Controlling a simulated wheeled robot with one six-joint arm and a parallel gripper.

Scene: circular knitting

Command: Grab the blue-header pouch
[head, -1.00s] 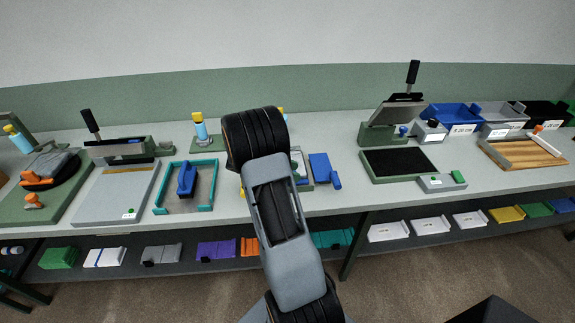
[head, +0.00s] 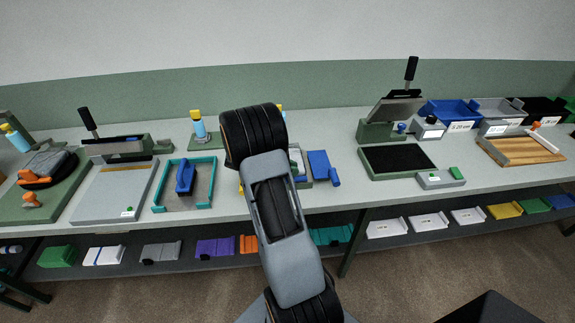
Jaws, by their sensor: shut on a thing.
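My arm (head: 278,215) rises through the middle of the head view and covers part of the bench behind it. My gripper does not show; it is hidden behind the arm's upper links. No blue-header pouch can be made out with certainty. A flat blue piece with a handle (head: 322,167) lies on the bench just right of the arm. White items with a blue stripe (head: 104,255) lie on the lower shelf at the left.
The long bench (head: 345,197) carries a press with a black plate (head: 398,160), a teal-framed tray (head: 210,186), and blue (head: 447,112) and grey bins at the back right. The lower shelf (head: 375,235) holds several coloured stacks and white trays. Floor in front is partly clear.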

